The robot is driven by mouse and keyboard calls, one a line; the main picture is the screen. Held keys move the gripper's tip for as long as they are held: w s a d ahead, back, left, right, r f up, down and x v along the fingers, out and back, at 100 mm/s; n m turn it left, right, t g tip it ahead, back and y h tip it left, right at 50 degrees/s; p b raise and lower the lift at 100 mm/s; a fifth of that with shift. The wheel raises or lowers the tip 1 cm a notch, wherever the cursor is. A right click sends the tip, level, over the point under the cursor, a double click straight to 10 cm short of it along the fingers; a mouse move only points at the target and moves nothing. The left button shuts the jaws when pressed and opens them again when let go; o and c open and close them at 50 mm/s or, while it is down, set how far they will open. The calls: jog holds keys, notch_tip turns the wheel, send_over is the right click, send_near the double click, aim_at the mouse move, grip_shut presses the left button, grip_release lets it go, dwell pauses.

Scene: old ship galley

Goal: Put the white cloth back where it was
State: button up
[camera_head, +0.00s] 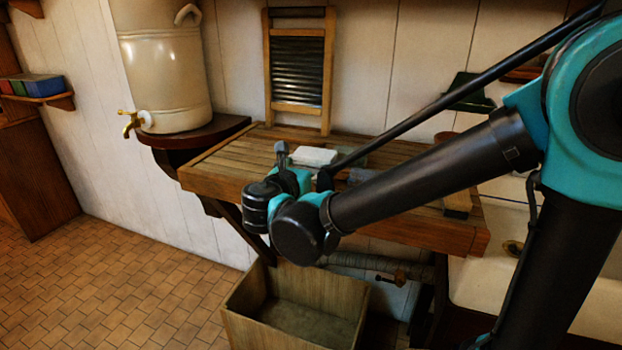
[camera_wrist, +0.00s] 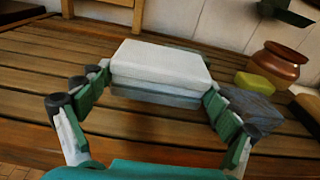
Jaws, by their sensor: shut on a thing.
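The white cloth (camera_wrist: 160,62) is a folded, flat block between the two fingers of my gripper (camera_wrist: 158,86) in the wrist view. The fingers press on its left and right ends. A grey-green layer (camera_wrist: 155,94) shows directly under the white; I cannot tell whether it is a separate folded cloth or the cloth's shaded side. In the head view the white cloth (camera_head: 313,156) shows just behind my gripper (camera_head: 303,170), over the slatted wooden drainboard (camera_head: 235,160). Whether it touches the boards is hidden.
To the right lie a dark grey cloth (camera_wrist: 252,104), a yellow-green sponge (camera_wrist: 256,86) and a copper pot (camera_wrist: 279,63). A washboard (camera_head: 299,70) leans at the back. A large cream urn (camera_head: 165,70) stands left. A wooden crate (camera_head: 240,298) sits below. The drainboard's left part is clear.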

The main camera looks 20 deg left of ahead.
jog(key=shift+f, duration=2)
jog(key=shift+f, duration=0.15)
jog(key=o, duration=0.8)
jog(key=shift+c, duration=0.2)
jog(key=s+r, duration=0.1)
jog(key=s, duration=1.1)
jog(key=shift+a+r, duration=0.4)
jog(key=shift+a, duration=0.05)
